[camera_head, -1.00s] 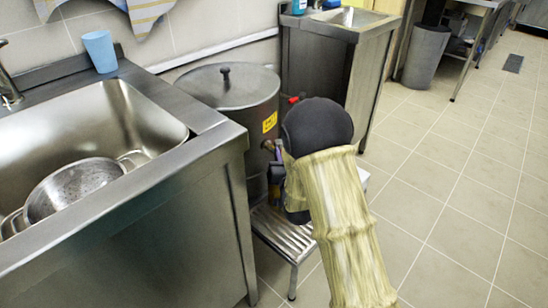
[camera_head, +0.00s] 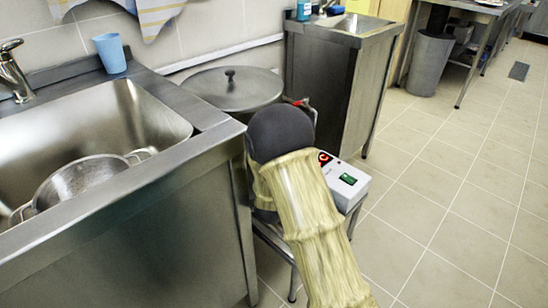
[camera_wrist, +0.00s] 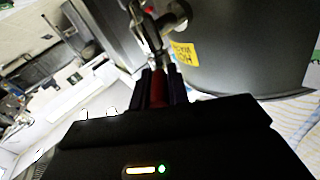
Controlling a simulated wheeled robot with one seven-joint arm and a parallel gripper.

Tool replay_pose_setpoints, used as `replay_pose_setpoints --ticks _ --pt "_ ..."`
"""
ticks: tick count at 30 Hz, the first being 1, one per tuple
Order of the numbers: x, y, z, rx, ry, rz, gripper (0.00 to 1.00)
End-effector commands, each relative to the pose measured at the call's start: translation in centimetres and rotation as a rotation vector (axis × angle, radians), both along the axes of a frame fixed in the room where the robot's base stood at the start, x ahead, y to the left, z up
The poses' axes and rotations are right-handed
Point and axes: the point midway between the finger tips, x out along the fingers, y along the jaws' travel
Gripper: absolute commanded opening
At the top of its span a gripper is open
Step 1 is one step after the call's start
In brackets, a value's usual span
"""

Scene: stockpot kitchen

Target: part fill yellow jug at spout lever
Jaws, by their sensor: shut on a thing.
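The large steel pot (camera_head: 232,92) with a knobbed lid stands between the two sink units. In the wrist view, its dark wall (camera_wrist: 240,50) carries a yellow hot-water label (camera_wrist: 184,53). A metal tap (camera_wrist: 168,17) shows beside the label, with a red-sleeved lever below it (camera_wrist: 157,88). My gripper (camera_wrist: 158,86) is shut on this red sleeve. My wrist hides the gripper and tap front in the head view; a red piece (camera_head: 298,102) shows just past it. I cannot make out a yellow jug in either view.
The near sink (camera_head: 225,140) holds a colander (camera_head: 80,182) at left. Another sink unit (camera_head: 335,85) stands behind. Tiled floor (camera_head: 450,200) is open at right.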

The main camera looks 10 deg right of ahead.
Motion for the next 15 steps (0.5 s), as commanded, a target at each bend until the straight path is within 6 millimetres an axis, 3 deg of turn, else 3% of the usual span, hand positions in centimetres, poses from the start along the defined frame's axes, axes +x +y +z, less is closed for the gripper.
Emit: replay_pose_setpoints --ticks 5,6,9,15 --pt "0.25 0.05 0.53 0.001 -0.015 0.003 0.0" --pt "0.26 0.03 0.54 0.001 -0.015 0.003 0.19" --pt "0.21 0.01 0.45 0.001 -0.012 0.002 0.38" --pt "0.12 0.1 0.26 0.001 -0.007 0.003 0.38"
